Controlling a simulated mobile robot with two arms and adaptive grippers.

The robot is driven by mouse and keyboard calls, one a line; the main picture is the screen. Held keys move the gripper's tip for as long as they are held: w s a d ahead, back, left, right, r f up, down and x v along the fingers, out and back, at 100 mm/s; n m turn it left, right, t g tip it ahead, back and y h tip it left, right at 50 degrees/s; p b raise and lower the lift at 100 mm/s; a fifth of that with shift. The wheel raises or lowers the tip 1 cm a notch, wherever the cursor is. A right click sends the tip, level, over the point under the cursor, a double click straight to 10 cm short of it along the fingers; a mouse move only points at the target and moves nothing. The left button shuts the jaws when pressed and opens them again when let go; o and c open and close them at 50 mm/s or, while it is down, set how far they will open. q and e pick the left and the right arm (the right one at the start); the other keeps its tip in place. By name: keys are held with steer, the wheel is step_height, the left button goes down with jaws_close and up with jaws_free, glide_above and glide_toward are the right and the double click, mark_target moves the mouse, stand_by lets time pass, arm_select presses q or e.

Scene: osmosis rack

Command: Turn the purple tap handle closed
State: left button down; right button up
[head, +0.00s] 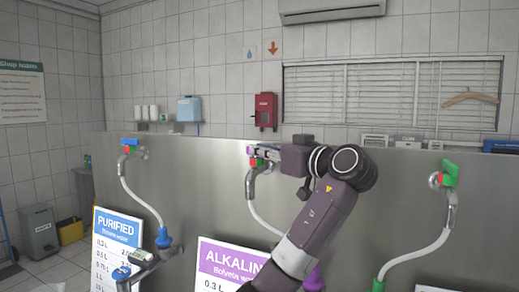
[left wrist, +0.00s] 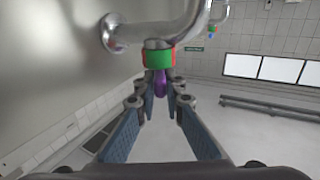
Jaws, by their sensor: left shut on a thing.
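The purple tap handle (head: 250,150) shows in the head view only as a small patch on the middle tap, mostly hidden by my left gripper (head: 264,151). In the left wrist view the purple handle (left wrist: 160,83) lies between the fingertips of my left gripper (left wrist: 161,92), which is shut on it. The handle's exact angle is hard to tell. My right gripper is not in view.
The steel panel (head: 205,185) stands behind the taps. A blue-handled tap (head: 130,143) is on the left and a green-handled tap (head: 450,168) on the right, each with a white hose. A purple sign (head: 225,262) and a blue sign (head: 117,232) stand below.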

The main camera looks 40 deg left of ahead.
arm_select(q)
steer(key=n+g+p, duration=0.1)
steer(key=g, duration=0.1)
steer(key=n+g, duration=0.1)
steer(key=shift+w+r+g+p, duration=0.1)
steer(key=shift+w+g+p, duration=0.1)
steer(key=shift+g+p, duration=0.2)
steer(key=n+g+p, duration=0.2)
steer(key=n+g, duration=0.1)
steer(key=g, duration=0.1)
steer(key=shift+w+h+p, duration=0.15)
steer(key=shift+h+p, duration=0.15)
steer(key=shift+p, duration=0.1)
steer(key=shift+g, duration=0.4)
steer(key=shift+f, duration=0.2)
steer(key=c, duration=2)
jaws_free()
steer(key=shift+r, duration=0.1)
